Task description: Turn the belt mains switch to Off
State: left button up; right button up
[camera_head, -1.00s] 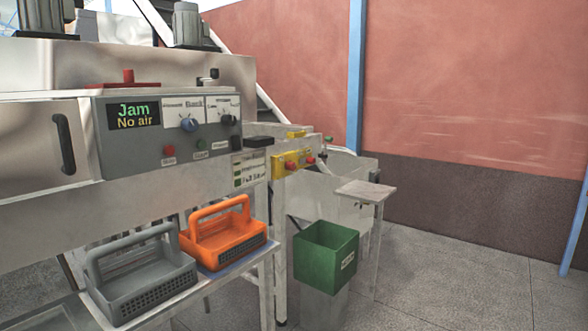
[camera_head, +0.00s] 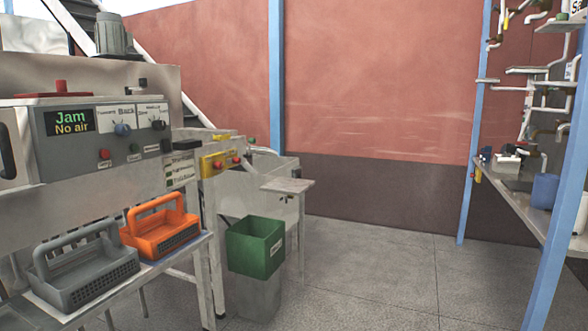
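No switch can be read as the belt mains switch at this size. The grey control panel (camera_head: 105,138) at the left has a display (camera_head: 69,122) reading "Jam / No air", a blue knob (camera_head: 122,129), a black knob (camera_head: 158,125), and a red button (camera_head: 104,153) among small buttons below. A yellow box (camera_head: 219,160) with red knobs or buttons is on the machine right of the panel. Its labels are too small to read. Neither of my grippers is in view.
A grey basket (camera_head: 84,283) and an orange basket (camera_head: 158,241) stand on a low bench at the left. A green bin (camera_head: 254,247) is right of them. Open floor (camera_head: 375,270) lies in the middle. A shelf with pipes and a blue post (camera_head: 557,190) stands at the right.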

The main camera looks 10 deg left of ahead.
aim_at(216, 165)
jog(key=z, duration=0.25)
jog(key=i, duration=1.45)
jog(key=u, duration=0.85)
jog(key=i, duration=1.5)
jog(key=u, duration=1.3)
